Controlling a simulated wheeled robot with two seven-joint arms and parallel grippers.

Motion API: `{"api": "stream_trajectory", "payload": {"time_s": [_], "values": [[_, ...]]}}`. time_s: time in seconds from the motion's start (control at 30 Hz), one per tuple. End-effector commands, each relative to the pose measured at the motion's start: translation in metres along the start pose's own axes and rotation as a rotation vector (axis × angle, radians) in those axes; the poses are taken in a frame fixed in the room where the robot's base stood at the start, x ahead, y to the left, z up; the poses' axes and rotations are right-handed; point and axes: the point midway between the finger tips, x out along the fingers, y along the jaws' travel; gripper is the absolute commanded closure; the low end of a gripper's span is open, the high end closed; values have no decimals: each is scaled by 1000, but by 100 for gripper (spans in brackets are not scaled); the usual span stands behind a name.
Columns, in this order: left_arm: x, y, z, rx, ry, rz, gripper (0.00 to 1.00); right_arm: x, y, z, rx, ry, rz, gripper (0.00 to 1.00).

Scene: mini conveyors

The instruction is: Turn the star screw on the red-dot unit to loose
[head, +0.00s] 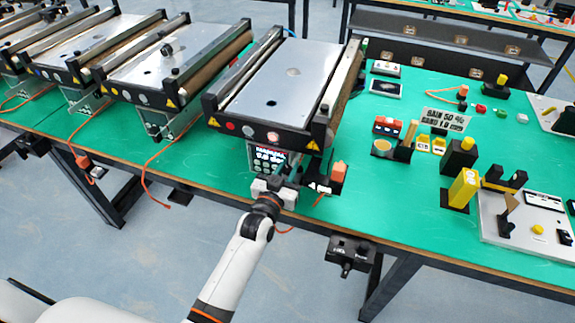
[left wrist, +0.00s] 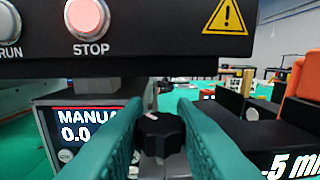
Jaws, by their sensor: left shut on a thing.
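The red-dot unit (head: 285,75) is the mini conveyor nearest the middle of the head view, with a red dot (head: 230,126) at the left of its black front bar. The star screw (left wrist: 160,132) is a black lobed knob below the bar, right of the control display (left wrist: 88,127). My left gripper (head: 275,188) reaches up to it from the front. In the left wrist view, its teal fingers stand on both sides of the knob and are shut on it. In the head view the gripper hides the knob. My right gripper is not in view.
More conveyors stand to the left, one close by (head: 170,70). An orange-topped part (head: 339,172) stands just right of my left gripper. Black and yellow blocks (head: 463,190) and a grey plate (head: 500,225) are on the green table to the right. A black box (head: 349,250) hangs under the table edge.

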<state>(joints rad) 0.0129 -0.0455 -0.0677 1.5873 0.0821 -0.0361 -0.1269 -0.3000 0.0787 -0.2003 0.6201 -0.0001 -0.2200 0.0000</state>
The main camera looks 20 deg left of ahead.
Motion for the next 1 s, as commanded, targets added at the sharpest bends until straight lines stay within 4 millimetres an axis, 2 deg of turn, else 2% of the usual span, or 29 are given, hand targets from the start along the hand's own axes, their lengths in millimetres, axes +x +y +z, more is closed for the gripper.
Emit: {"api": "stream_trajectory", "payload": {"time_s": [0.6,0.63,0.73,0.77,1.0], "values": [[1,0,2,0,-7,38,99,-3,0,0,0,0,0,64],[1,0,2,-1,-7,38,74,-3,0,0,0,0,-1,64],[1,0,2,0,-6,38,58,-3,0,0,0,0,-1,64],[1,0,2,0,-6,38,54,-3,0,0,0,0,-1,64],[0,0,1,0,-4,37,54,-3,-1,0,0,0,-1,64]]}}
